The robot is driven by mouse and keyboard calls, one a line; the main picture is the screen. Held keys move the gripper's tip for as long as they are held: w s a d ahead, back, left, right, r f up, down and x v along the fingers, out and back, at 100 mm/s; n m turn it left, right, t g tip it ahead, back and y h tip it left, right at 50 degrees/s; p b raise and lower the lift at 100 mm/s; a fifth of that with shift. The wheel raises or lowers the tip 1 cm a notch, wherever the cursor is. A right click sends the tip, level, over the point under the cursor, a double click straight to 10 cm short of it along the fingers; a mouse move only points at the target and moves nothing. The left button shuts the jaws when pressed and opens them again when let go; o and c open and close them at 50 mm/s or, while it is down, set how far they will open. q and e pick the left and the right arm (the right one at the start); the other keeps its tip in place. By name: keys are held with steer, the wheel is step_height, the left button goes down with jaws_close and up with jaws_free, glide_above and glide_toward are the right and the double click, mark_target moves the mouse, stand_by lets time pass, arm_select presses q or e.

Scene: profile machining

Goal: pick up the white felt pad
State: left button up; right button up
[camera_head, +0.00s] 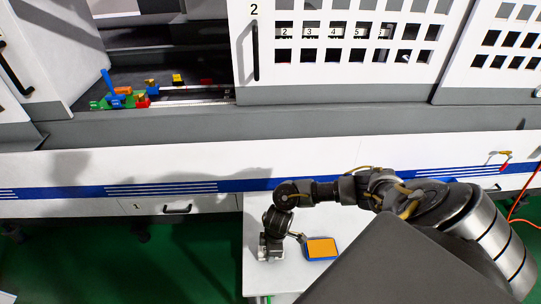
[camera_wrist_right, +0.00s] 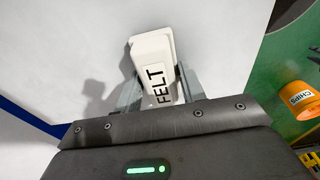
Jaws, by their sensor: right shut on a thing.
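The white felt pad (camera_wrist_right: 153,50) is a pale block with rounded edges and a black-lettered FELT label. In the right wrist view it sits between the two grey fingers of my right gripper (camera_wrist_right: 160,90), which is shut on it. Its far end sticks out past the fingertips. In the head view my right gripper (camera_head: 270,250) points down over the white table (camera_head: 254,215), and the pad cannot be clearly told apart there. I cannot tell whether the pad touches the table. My left gripper is not in view.
A blue tray with an orange-yellow face (camera_head: 321,248) lies right of the gripper. An orange bucket labelled CHIPS (camera_wrist_right: 297,98) stands beyond the table edge. The white machine (camera_head: 330,160) stands behind, with its bay open at left holding coloured parts (camera_head: 122,98).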

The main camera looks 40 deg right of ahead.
steer(key=shift+r, duration=0.45)
steer(key=s+a+r+p, duration=0.7)
steer(key=s+a+r, duration=0.1)
steer(key=s+r, duration=0.3)
steer(key=shift+a+r, duration=0.3)
steer(key=shift+r, duration=0.15)
steer(key=shift+o, duration=1.3)
steer(key=shift+c, duration=0.9)
